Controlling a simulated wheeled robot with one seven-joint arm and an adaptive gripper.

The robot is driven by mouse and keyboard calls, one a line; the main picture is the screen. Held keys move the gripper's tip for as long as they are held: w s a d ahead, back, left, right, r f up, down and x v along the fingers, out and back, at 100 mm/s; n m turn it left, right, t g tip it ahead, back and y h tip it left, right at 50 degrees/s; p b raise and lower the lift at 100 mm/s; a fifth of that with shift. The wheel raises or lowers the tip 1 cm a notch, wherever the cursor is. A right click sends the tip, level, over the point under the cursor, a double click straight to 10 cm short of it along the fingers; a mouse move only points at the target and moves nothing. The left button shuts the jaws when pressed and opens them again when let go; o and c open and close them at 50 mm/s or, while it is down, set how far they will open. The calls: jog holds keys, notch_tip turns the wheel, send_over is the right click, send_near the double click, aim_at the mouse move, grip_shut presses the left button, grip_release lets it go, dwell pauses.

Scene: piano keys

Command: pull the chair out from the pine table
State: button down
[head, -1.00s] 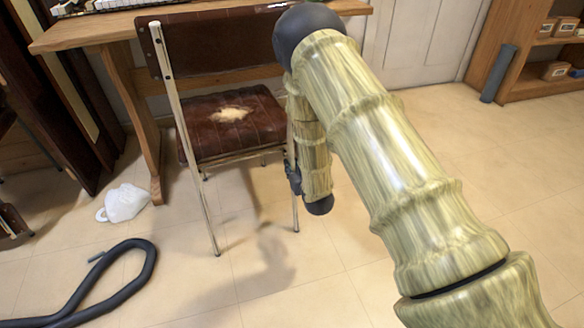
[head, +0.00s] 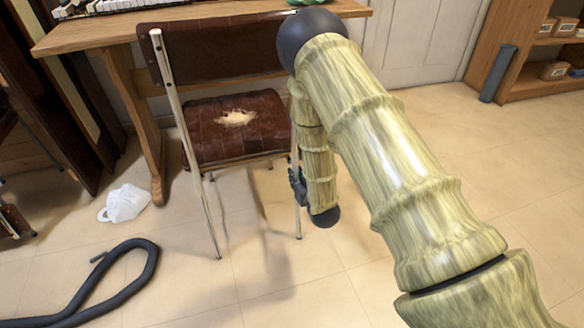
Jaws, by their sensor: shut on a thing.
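The chair (head: 219,145) has a dark red-brown seat with a torn pale patch, a matching backrest and pale metal legs. It stands upright on the floor at the pine table (head: 111,37), its backrest on my side of the table edge. My arm hides part of the chair's right side and the right end of the backrest, and the fingertips show only in part.
A black hose (head: 130,278) curls on the floor at lower left. A white bag (head: 124,203) lies left of the chair. A wooden shelf (head: 537,84) with small boxes stands at upper right. Floor in front of the chair is clear.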

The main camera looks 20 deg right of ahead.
jog(key=s+p, duration=0.2)
jog(key=s, duration=0.4)
jog(key=shift+s+d+f, duration=0.15)
jog(key=shift+s+d, duration=0.05)
jog(key=shift+s, duration=0.15)
dwell(0.5)
jog(key=shift+s, duration=0.1)
jog(key=shift+f+p+v, duration=0.2)
jog(key=shift+p+v, duration=0.05)
jog(key=shift+v, duration=0.55)
jog(key=shift+f+p+v, duration=0.2)
jog(key=shift+p+v, duration=0.1)
jog(key=shift+v, duration=0.5)
jog(key=shift+f+p+v, duration=0.15)
jog(key=shift+p+v, duration=0.1)
jog(key=shift+v, duration=0.55)
jog(key=shift+s+r, duration=0.1)
jog(key=shift+s, duration=0.15)
jog(key=shift+f+p+v, duration=0.2)
jog(key=shift+p+v, duration=0.05)
jog(key=shift+v, duration=0.5)
jog(key=shift+f+p+v, duration=0.15)
jog(key=shift+p+v, duration=0.05)
jog(key=shift+v, duration=0.6)
jog(key=shift+f+p+v, duration=0.2)
jog(key=shift+p+v, duration=0.05)
jog(key=shift+v, duration=0.5)
jog(key=shift+s+a, duration=0.1)
jog(key=shift+s, duration=0.05)
